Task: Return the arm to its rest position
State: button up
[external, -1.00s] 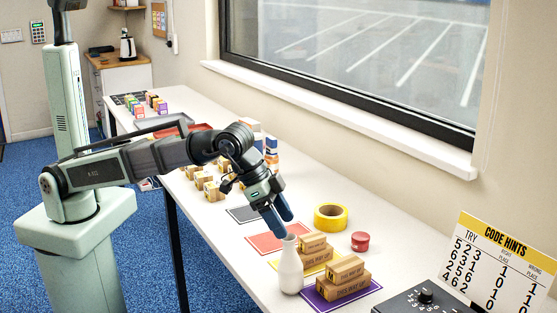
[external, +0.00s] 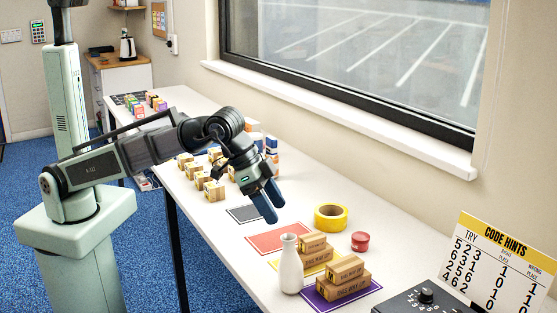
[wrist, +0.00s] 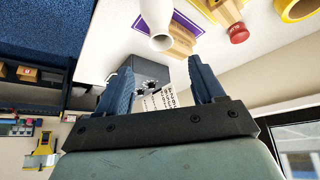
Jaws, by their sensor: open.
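My gripper (external: 267,202) is open and empty above the white table (external: 210,235), over the far side of the red mat (external: 279,239) and near the grey mat (external: 243,214). In the wrist view its two blue fingers (wrist: 163,88) stand wide apart with nothing between them. My arm reaches out from its base at the left of the external view.
A white vase (external: 290,268) stands upright beside stacked cartons (external: 343,279) on the purple and yellow mats. Several small cartons (external: 208,188) stand under my arm. A code hints board (external: 498,262) is at right.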

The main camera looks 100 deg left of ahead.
jog(key=w+d+f+m+h, duration=0.1)
jog(key=d+f+m, duration=0.2)
jog(key=d+f, duration=0.45)
jog(key=w+d+f+m+h, duration=0.15)
jog(key=d+f, duration=0.25)
jog(key=d, duration=0.6)
notch_tip(320, 180, down, 12)
jog(key=s+m, duration=0.2)
jog(key=s, duration=0.1)
jog(key=s+a+f+n+g+y, duration=0.1)
jog(key=s+a+f+g, duration=0.1)
jog(key=s+a+f, duration=0.6)
jog(key=s+a+f+n+g+y, duration=0.15)
jog(key=s+a+f, duration=0.3)
jog(key=f, duration=0.65)
jog(key=s+a+f+g, duration=0.3)
jog(key=s+a+f, duration=0.3)
jog(key=f, duration=0.4)
jog(key=s+a+f+n+g, duration=0.1)
jog(key=s+a+f+g, duration=0.1)
jog(key=s, duration=0.8)
jog(key=s+a+f+n+g, duration=0.1)
jog(key=s+a+f+g, duration=0.1)
jog(key=s+a+f, duration=0.3)
jog(key=s+a+f+n+g, duration=0.1)
jog(key=s+a+f, duration=0.3)
jog(key=s, duration=1)
jog(key=shift+s+a+f+g, duration=0.2)
jog(key=shift+s+a+g, duration=0.2)
jog(key=shift+g, duration=0.15)
